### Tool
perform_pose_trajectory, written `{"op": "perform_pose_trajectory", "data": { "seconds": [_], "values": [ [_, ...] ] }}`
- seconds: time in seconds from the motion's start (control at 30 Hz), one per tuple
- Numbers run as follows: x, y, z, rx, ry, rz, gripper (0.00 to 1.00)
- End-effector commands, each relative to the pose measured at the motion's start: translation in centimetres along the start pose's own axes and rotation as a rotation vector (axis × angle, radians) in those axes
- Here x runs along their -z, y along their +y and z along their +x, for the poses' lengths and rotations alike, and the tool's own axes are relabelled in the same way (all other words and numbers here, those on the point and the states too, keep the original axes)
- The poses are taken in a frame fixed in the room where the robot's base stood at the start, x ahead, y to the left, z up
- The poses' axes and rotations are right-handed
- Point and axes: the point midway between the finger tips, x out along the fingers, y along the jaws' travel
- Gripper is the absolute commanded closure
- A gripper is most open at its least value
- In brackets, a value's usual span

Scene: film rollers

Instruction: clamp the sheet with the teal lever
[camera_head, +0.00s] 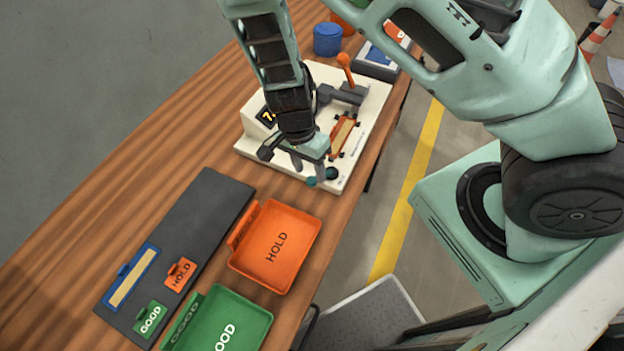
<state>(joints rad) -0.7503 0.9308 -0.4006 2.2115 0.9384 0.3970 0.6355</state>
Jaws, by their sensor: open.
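A cream-white machine (370,115) stands on the wooden table. A tan sheet in an orange frame (343,137) lies on its right part, with dark clips around it. A teal knob (331,174), which looks like the end of the teal lever, shows at the machine's near edge; the rest of that lever is hidden behind my gripper. My gripper (309,169) points down over the near part of the machine, open, with its fingers close to the teal knob. I cannot tell whether they touch it. A second small teal end (311,181) shows just left of it.
An orange-knobbed lever (344,61) stands upright at the machine's far side. An orange HOLD tray (297,236) and green GOOD tray (252,310) lie nearer. A dark mat (205,205) holds a blue-framed strip (130,277) and two tags. A blue container (327,39) stands at the back.

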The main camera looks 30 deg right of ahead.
Motion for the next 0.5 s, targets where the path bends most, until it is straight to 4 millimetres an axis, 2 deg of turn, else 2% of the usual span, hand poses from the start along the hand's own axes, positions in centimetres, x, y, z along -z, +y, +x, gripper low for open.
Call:
{"op": "perform_pose_trajectory", "data": {
  "seconds": [0.03,0.2,0.5],
  "values": [
    [0.1,0.0,1.1,-0.004,-0.001,0.002,0.54],
    [0.0,0.0,3.5,-0.002,-0.002,0.002,0.54],
    [0.0,0.0,4.9,0.000,-0.001,0.000,0.54]
  ]
}}
